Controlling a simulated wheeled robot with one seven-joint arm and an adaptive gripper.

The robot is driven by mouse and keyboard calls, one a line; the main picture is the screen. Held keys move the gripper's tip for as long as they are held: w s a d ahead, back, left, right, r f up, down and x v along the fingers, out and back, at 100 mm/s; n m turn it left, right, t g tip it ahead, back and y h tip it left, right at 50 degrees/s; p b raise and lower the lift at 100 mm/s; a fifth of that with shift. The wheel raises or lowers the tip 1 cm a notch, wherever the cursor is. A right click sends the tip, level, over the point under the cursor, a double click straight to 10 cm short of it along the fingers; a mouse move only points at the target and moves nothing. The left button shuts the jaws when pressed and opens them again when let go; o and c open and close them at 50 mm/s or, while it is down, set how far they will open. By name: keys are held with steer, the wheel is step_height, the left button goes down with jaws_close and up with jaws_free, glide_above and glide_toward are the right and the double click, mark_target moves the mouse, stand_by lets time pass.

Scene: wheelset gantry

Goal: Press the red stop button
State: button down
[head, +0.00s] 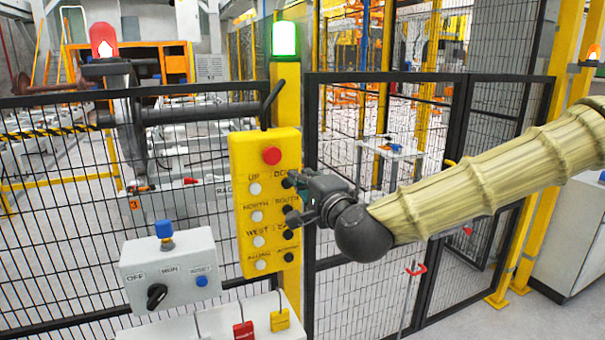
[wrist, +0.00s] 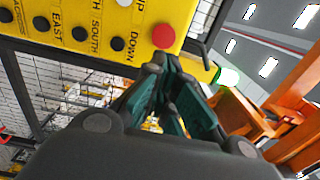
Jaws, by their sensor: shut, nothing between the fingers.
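The red stop button (head: 271,155) is round and sits at the top of a yellow pendant box (head: 243,200). Below it are white and black buttons with labels such as UP, NORTH and WEST. In the head view my gripper (head: 292,180) is at the right edge of the box, below and right of the red button, by the upper black buttons. In the wrist view the red button (wrist: 164,36) shows just above the green fingertips (wrist: 158,62). The fingers are shut and empty. I cannot tell whether they touch the box.
A grey control box (head: 172,268) with a black knob and blue buttons stands lower left. Black mesh fence (head: 60,180) runs behind the pendant. A yellow post (head: 287,90) carries a lit green lamp (head: 285,39). Red and yellow padlocks hang below.

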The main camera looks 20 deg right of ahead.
mark_target(278, 155)
steer(key=w+p, duration=0.1)
steer(key=w, duration=0.3)
steer(key=w+p, duration=0.2)
steer(key=w, duration=0.2)
steer(key=w+p, duration=0.1)
steer(key=w, duration=0.2)
steer(key=shift+w+a+r+p, duration=0.15)
steer(key=shift+w+a+p, duration=0.15)
steer(key=shift+w, duration=0.3)
steer(key=shift+w+f+b, duration=0.2)
steer(key=shift+w+b, duration=0.5)
steer(key=shift+w, duration=0.05)
steer(key=shift+w+d+r, duration=0.1)
steer(key=shift+w+r, duration=0.05)
steer(key=shift+r, duration=0.5)
steer(key=shift+s+f+b, duration=0.3)
steer(key=shift+s, duration=0.3)
steer(key=s+b, duration=0.3)
steer(key=s, duration=1)
steer(key=shift+d+f+b, duration=0.2)
steer(key=shift+f+b, duration=0.05)
steer(key=shift+b, duration=0.15)
